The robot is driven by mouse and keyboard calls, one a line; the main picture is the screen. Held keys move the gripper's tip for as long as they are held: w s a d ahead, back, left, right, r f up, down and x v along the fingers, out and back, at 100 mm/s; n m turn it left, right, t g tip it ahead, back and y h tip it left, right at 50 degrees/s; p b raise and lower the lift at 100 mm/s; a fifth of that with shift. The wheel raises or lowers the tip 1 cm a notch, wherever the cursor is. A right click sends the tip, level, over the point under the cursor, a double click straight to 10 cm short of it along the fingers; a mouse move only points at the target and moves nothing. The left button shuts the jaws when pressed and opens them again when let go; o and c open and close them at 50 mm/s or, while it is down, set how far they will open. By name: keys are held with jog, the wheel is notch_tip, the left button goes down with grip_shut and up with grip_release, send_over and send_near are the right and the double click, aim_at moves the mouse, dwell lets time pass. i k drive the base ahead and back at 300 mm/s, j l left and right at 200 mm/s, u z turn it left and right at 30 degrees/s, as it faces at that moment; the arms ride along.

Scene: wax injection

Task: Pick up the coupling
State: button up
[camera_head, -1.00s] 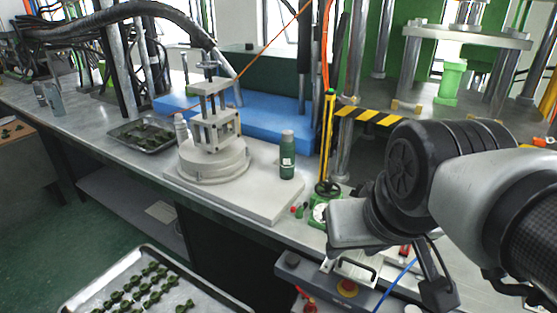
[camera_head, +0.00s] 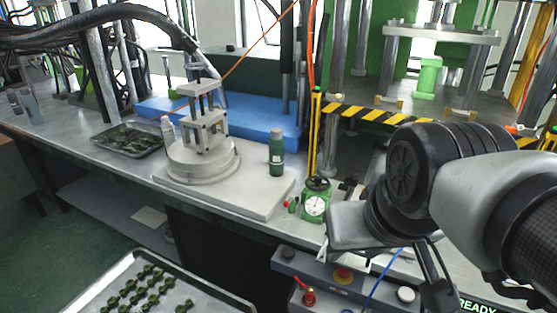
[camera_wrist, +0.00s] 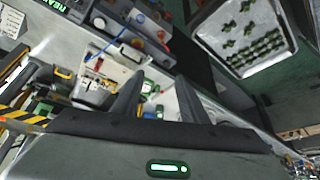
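I cannot tell for sure which thing is the coupling. Small dark green parts (camera_head: 148,288) lie in rows on a metal tray (camera_head: 119,268) at the bottom left, and more dark green pieces (camera_head: 128,139) lie in a tray on the bench. The rows also show at the top right in the wrist view (camera_wrist: 250,40). My gripper (camera_wrist: 157,88) is open and empty, its two fingers apart above the bench edge area. In the head view my arm is at the right and its fingertips are mostly hidden.
A grey fixture (camera_head: 203,150) stands on a pale plate, with a green bottle (camera_head: 276,152) beside it. A green dial gauge (camera_head: 316,203) stands near the bench's front edge. A control box (camera_head: 340,278) with a red button sits at the front. The floor at left is clear.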

aim_at(310, 294)
jog(key=k, duration=0.4)
jog(key=k+l+u, duration=0.1)
jog(key=l+u, duration=0.35)
jog(key=k+l+u, duration=0.15)
jog(key=l+u, duration=0.3)
jog(key=k+l+u, duration=0.25)
jog(key=u, duration=0.2)
